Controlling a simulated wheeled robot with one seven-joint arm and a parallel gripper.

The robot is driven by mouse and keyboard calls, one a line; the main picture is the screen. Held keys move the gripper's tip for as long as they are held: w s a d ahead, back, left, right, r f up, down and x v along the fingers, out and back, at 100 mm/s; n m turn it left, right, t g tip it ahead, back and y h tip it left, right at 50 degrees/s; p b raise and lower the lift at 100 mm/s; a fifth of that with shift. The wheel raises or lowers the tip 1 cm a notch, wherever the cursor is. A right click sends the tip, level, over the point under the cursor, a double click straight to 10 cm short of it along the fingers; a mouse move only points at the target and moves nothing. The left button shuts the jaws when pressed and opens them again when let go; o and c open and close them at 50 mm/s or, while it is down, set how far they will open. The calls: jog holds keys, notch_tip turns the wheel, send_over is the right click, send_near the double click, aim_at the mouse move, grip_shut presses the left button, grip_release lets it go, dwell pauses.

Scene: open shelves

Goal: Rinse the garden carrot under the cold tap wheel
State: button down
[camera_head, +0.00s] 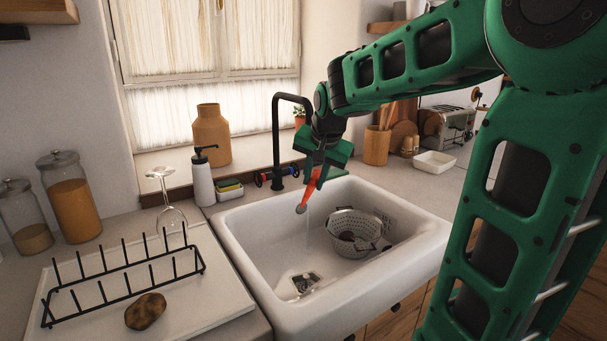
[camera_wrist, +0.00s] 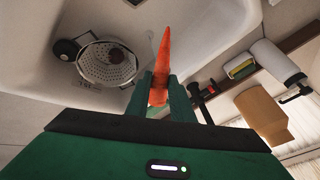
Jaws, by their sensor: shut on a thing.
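My gripper (camera_head: 317,168) is over the white sink (camera_head: 237,240), shut on an orange carrot (camera_head: 311,187). In the wrist view the carrot (camera_wrist: 163,60) stands out between the two fingers (camera_wrist: 161,92), its narrow end pointing away. The black tap (camera_head: 276,140) rises behind the sink; my gripper hides its spout end.
A white colander (camera_head: 347,226) with dark contents stands in the sink's right part. A soap bottle (camera_head: 202,178), a sponge (camera_head: 229,189) and a wooden vase (camera_head: 211,136) are behind. A wine glass (camera_head: 167,195) and black rack (camera_head: 126,284) are left. The sink's left part is mostly clear.

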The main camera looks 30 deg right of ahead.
dwell(0.4)
jog(key=s+a+r, duration=0.1)
jog(key=s+r, duration=0.3)
jog(key=shift+s+a, duration=0.2)
jog(key=shift+s, duration=0.2)
dwell(0.8)
